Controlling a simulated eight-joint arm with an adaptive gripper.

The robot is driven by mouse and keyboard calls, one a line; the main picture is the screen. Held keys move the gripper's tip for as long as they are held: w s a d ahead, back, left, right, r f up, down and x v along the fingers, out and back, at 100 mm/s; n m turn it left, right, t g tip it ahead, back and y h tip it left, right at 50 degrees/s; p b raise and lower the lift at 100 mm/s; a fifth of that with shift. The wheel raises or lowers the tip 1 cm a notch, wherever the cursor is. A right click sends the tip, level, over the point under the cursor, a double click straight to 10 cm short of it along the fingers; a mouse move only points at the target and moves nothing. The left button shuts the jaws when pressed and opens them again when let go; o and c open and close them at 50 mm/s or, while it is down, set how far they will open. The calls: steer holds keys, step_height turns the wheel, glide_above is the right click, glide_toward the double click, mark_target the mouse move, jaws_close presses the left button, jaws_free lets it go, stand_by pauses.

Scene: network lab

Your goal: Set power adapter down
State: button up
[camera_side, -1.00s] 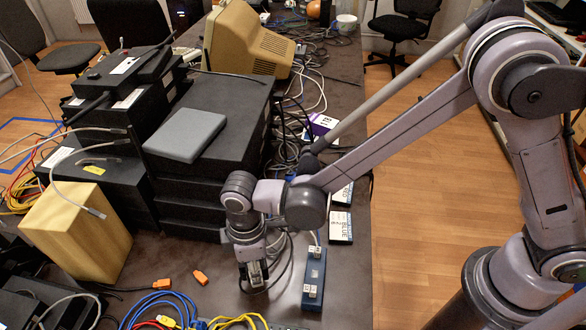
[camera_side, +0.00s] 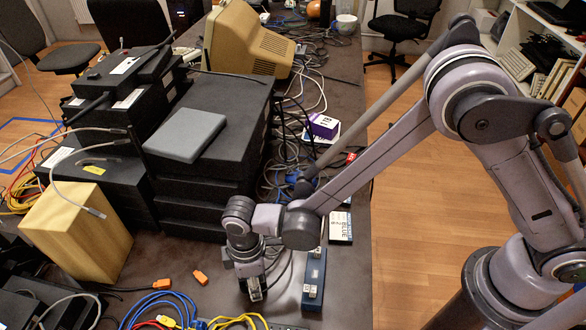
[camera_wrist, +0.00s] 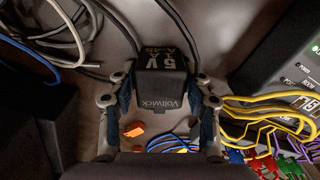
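The power adapter (camera_wrist: 162,88) is a small black block with "5V" and "Voltwick" printed on it. In the wrist view it sits between the two fingers of my gripper (camera_wrist: 160,100), which are shut on its sides. In the side view my gripper (camera_side: 255,288) points down, low over the brown table (camera_side: 215,265) near its front, just left of a blue power strip (camera_side: 315,277). The adapter is mostly hidden by the fingers there, and I cannot tell whether its underside touches the table.
Black equipment boxes (camera_side: 185,205) are stacked behind and left of my gripper. Orange connectors (camera_side: 201,277) lie to its left. Blue cables (camera_side: 160,303) and yellow cables (camera_side: 240,320) lie in front. A grey cable loops beside it. A small box (camera_side: 340,226) stands behind the strip.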

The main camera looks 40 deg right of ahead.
stand_by(0.3)
step_height(320, 180, up, 12)
steer(key=w+d+r+m+t+y, duration=0.1)
steer(key=d+r+m+t, duration=0.15)
steer(key=d+r, duration=0.45)
steer(key=w+d+r+m+t, duration=0.1)
steer(key=d+r+m, duration=0.25)
steer(key=d, duration=0.65)
steer(key=s+d+m+t, duration=0.2)
steer(key=s+d+m, duration=0.1)
steer(key=d, duration=0.5)
steer(key=s+d+m+t+h, duration=0.1)
steer(key=s+d+m, duration=0.2)
steer(key=d, duration=0.5)
steer(key=shift+s+r+m+t, duration=0.2)
steer(key=shift+m+t, duration=0.15)
steer(key=shift+m, duration=0.35)
